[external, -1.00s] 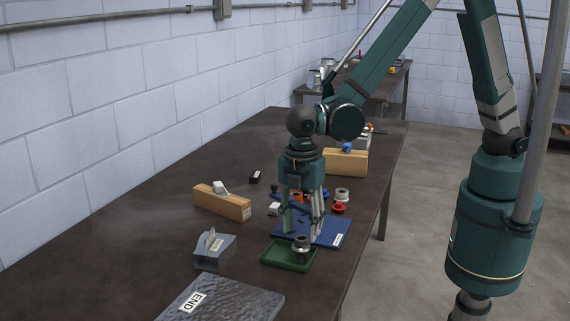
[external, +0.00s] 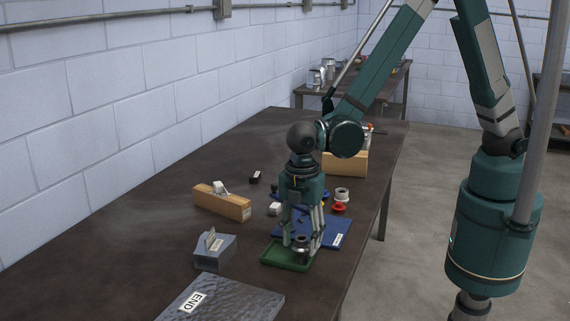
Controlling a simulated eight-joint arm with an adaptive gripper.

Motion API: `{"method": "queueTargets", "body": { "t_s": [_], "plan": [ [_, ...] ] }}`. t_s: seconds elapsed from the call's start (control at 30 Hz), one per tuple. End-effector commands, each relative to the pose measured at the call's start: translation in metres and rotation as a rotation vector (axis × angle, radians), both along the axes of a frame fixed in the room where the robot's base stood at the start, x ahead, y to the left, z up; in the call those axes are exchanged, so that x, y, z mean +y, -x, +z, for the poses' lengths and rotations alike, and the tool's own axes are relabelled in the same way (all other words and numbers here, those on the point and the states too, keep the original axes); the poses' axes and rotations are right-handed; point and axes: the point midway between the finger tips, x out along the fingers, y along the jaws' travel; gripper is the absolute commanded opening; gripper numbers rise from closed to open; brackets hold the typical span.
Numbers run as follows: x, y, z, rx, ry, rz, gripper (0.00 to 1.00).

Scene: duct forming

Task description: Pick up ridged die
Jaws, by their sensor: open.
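A dark grey, round stepped piece, which looks like the ridged die (external: 301,247), stands upright on a green tray (external: 272,258) near the table's front edge. My gripper (external: 302,240) points straight down over it in the external view. Its fingers are open and appear to come down on either side of the piece. I cannot tell whether they touch it. The fingers partly hide the piece's upper part and the tray's back edge.
A blue mat (external: 338,228) with a white label lies just behind the tray. A grey block (external: 214,252) and a slab marked END (external: 230,301) are to the left and front. A wooden block (external: 222,203), a red ring (external: 339,208) and a white ring (external: 342,194) stand further back.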

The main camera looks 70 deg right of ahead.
Motion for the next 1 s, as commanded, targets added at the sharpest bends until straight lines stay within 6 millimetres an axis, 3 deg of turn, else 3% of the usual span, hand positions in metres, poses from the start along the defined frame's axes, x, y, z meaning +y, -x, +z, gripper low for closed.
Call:
{"method": "queueTargets", "body": {
  "t_s": [0.27,0.87,1.0],
  "plan": [
    [0.000,0.000,-0.020,0.000,0.000,0.000,0.44],
    [0.000,0.000,-0.021,0.000,0.000,0.000,0.44],
    [0.000,0.000,-0.021,0.000,0.000,0.000,0.26]
  ]
}}
